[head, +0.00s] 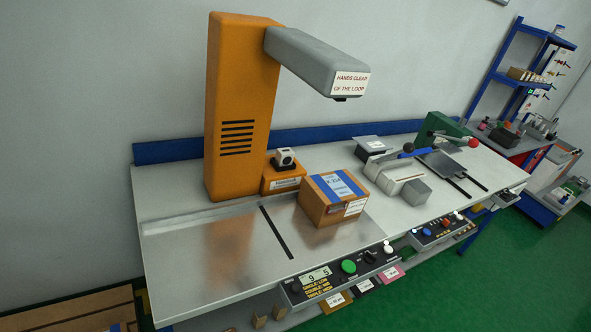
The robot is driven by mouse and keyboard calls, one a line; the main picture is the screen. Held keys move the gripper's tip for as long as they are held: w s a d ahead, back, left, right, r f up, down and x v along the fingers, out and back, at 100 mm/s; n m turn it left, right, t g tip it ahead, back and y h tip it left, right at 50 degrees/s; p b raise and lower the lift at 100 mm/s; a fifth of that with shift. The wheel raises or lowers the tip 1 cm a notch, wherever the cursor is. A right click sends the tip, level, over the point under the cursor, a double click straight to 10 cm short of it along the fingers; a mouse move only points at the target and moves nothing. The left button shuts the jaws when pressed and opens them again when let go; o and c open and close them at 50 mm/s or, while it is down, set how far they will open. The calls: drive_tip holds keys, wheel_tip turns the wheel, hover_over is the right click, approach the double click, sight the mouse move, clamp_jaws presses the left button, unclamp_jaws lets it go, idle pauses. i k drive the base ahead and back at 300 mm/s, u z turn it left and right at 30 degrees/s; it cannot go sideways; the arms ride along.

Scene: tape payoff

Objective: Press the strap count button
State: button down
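A strapping machine with an orange column (239,110) and a grey overhead arm (317,62) labelled "HANDS CLEAR OF THE LOOP" stands on the bench. On the bench's front edge is a dark control panel (333,286). It carries a small display (315,276) that seems to read 9 and 5, a green button (348,266), a black knob (370,257) and a white button (388,247). Small yellow text on it mentions single, double and triple. I cannot read which control is the strap count button. My gripper is not in view.
A cardboard box (333,197) with a blue-and-white label sits on the metal plate (212,245). Right of it are a white sealing device (395,174) and a green lever tool (441,130). A second button panel (437,233) is further right. Green floor (455,290) in front is clear.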

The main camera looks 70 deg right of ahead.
sight(296, 289)
drive_tip(key=z, duration=0.1)
drive_tip(key=k, duration=1.3)
drive_tip(key=z, duration=0.95)
drive_tip(key=i, duration=1.05)
